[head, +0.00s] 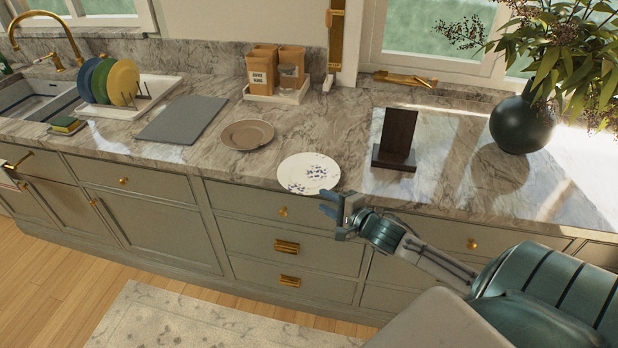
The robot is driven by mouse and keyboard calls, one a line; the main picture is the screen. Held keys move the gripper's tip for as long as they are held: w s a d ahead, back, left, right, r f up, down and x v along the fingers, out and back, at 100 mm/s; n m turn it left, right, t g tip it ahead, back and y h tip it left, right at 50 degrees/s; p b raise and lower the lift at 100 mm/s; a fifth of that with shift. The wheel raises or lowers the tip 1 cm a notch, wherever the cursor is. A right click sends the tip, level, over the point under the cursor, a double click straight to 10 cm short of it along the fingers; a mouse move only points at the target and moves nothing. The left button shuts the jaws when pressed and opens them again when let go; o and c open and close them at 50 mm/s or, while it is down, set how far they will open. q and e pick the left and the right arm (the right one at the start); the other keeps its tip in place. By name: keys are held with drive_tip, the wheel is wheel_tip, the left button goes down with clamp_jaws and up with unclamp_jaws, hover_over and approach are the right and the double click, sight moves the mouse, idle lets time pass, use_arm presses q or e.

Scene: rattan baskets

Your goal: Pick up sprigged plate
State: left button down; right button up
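The sprigged plate (309,172) is white with small dark blue sprigs. It lies flat on the marble counter near the front edge, in the middle of the head view. My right gripper (327,203) is just in front of the counter edge, close to the plate's lower right rim. Its blue-tipped fingers look apart with nothing between them. I cannot tell whether a fingertip touches the rim. My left gripper is not in view.
A brown plate (247,134) lies left of the sprigged plate. A dark wooden stand (395,140) is to its right, and a dark round vase (522,124) farther right. A grey board (182,119) and a dish rack (130,108) with colored plates are left.

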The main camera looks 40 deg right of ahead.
sight(310, 194)
drive_tip(key=shift+a+f+b+x, duration=0.1)
drive_tip(key=shift+b+x, duration=0.4)
drive_tip(key=shift+x, duration=1.85)
drive_tip(key=shift+a+f+b+x, duration=0.15)
drive_tip(key=shift+b+x, duration=0.35)
drive_tip(key=shift+x, duration=1.85)
drive_tip(key=shift+s+r, duration=0.1)
drive_tip(key=shift+s, duration=0.05)
clamp_jaws()
